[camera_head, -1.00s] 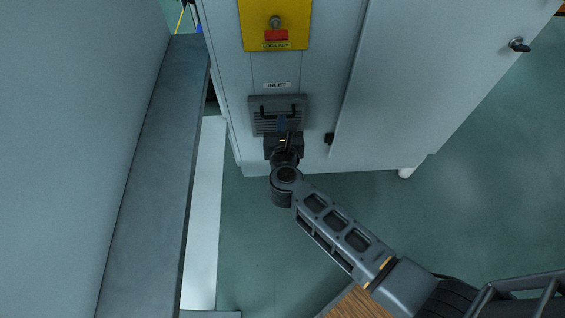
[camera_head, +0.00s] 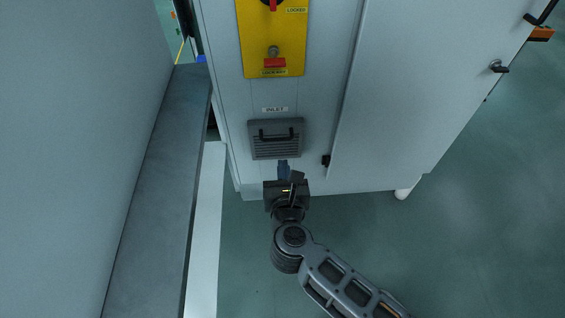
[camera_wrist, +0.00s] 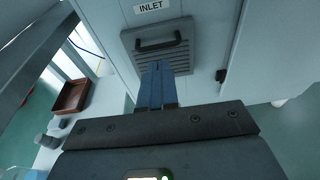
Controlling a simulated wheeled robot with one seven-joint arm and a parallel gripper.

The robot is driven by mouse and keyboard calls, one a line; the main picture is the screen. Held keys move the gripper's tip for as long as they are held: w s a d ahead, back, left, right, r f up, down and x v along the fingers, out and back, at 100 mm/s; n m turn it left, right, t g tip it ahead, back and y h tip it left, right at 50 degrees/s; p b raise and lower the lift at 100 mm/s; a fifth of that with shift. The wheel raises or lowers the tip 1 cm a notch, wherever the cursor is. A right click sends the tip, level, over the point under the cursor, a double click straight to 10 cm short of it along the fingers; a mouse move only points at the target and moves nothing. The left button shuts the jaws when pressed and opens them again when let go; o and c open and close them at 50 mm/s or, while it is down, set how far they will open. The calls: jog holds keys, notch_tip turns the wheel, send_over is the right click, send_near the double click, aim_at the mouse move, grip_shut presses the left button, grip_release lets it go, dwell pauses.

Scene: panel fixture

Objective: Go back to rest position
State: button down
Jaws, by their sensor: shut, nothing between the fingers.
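My gripper (camera_head: 283,168) is shut and empty. In the head view it is just below the dark grey louvred inlet cover (camera_head: 276,142) on the front of the pale cabinet. In the wrist view its blue fingers (camera_wrist: 158,84) are together and point toward the lower part of the inlet cover (camera_wrist: 172,56). The cover has a black handle and sits under an INLET label. I cannot tell the exact gap between the fingertips and the cover.
A yellow panel (camera_head: 273,45) with a red lock key is above the inlet. A cabinet door with a black handle (camera_head: 498,67) is at right. A grey beam (camera_head: 160,180) runs along the left. A brown tray (camera_wrist: 72,97) shows at left in the wrist view.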

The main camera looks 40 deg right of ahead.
jog(key=shift+s+a+r, duration=0.25)
jog(key=shift+s, duration=0.1)
jog(key=s+a+r+m+y, duration=0.2)
jog(key=s+r+m, duration=0.3)
jog(key=s+m, duration=0.4)
jog(key=s+a+r+m+t+y, duration=0.1)
jog(key=s+r+m+y, duration=0.3)
jog(key=s+m, duration=0.6)
jog(key=s+a+r+m+t+y, duration=0.1)
jog(key=s+a+r+m+y, duration=0.2)
jog(key=s+r+m, duration=0.3)
jog(key=s+m, duration=0.3)
jog(key=s, duration=0.3)
jog(key=shift+s+r+m, duration=0.25)
jog(key=shift+r+m, duration=0.05)
jog(key=shift+r, duration=0.05)
jog(key=shift+d, duration=0.1)
